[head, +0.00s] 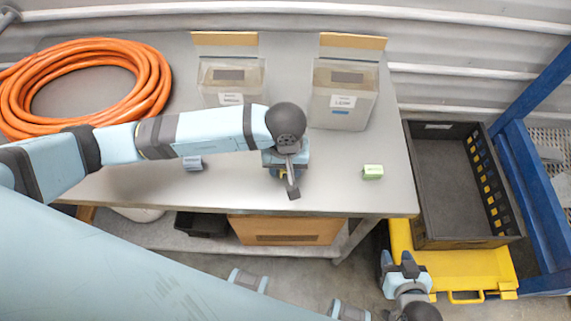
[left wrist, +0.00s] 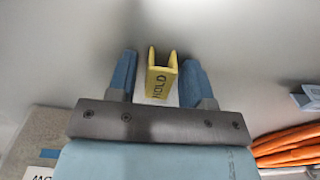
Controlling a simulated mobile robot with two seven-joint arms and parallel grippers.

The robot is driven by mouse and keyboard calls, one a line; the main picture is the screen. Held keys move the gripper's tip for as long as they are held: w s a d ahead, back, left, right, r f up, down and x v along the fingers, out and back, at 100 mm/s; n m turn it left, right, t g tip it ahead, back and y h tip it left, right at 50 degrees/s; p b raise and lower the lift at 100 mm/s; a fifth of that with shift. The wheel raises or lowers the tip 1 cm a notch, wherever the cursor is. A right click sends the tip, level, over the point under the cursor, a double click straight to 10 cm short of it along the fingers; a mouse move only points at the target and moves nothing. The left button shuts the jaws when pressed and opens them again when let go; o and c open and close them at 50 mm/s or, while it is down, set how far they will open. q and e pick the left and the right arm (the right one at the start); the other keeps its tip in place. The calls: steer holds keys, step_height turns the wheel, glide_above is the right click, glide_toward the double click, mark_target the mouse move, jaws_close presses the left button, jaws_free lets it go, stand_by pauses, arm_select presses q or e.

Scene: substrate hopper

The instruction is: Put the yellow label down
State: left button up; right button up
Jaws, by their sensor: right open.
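The yellow label (left wrist: 160,77), a small folded piece marked HOLD, shows in the left wrist view between the two blue fingers of my left gripper (left wrist: 157,80). There is a visible gap between the left finger and the label, and the right finger is close to it. The fingers look open around it. In the head view my left gripper (head: 286,172) is over the middle front of the grey table (head: 330,195), and it hides most of the label. Whether the label touches the tabletop is hard to tell. My right gripper (head: 405,264) is open and empty, low beside the yellow cart.
Two clear hoppers (head: 231,82) (head: 344,94) stand at the table's back. A green label (head: 372,172) lies to the right, a blue-grey label (head: 192,163) to the left. An orange hose (head: 150,90) fills the left end. A black crate (head: 440,170) sits on the yellow cart (head: 465,268).

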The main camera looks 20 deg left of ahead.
arm_select(q)
steer(key=shift+r, duration=0.2)
steer(key=shift+w+r, duration=0.1)
steer(key=shift+r, duration=0.2)
step_height(320, 180, up, 11)
steer(key=b, duration=0.1)
steer(key=shift+r, duration=0.2)
stand_by(0.4)
